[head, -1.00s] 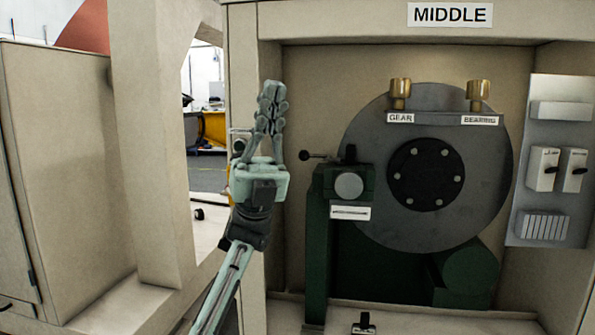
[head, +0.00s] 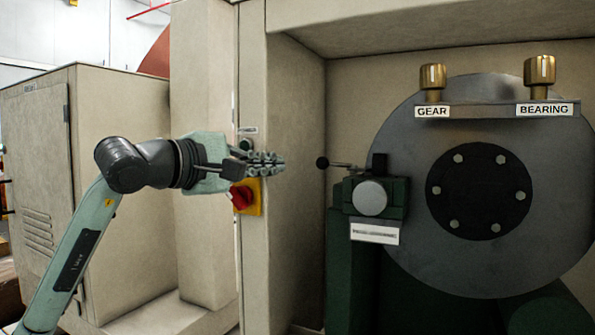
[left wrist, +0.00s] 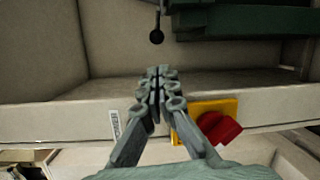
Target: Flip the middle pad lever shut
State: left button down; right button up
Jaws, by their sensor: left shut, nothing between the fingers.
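The pad lever is a thin rod with a black ball knob (head: 322,163), sticking out left from the green pad housing (head: 398,195) beside the large grey disc (head: 400,140). The knob also shows at the top of the left wrist view (left wrist: 156,37). My left gripper (head: 280,163) is shut and empty, pointing right at about the knob's height in the head view. Its fingertips (left wrist: 158,75) are apart from the knob, with a gap between them. My right gripper is not in view.
A red rotary switch (head: 241,197) on a yellow plate sits on the cabinet post just below my left gripper; it also shows in the left wrist view (left wrist: 217,127). Brass knobs labelled GEAR (head: 433,77) and BEARING (head: 539,72) stand above the disc. The recess wall (head: 297,240) is bare.

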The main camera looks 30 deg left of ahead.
aim_at(342, 164)
pick_arm(q)
jog(key=p+x, duration=0.1)
jog(key=x, duration=0.8)
jog(key=shift+w, duration=0.2)
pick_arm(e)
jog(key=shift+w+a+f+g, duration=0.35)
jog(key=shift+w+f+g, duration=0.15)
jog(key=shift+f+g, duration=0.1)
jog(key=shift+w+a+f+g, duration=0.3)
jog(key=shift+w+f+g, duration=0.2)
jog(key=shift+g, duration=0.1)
pick_arm(q)
jog(key=shift+f, duration=0.1)
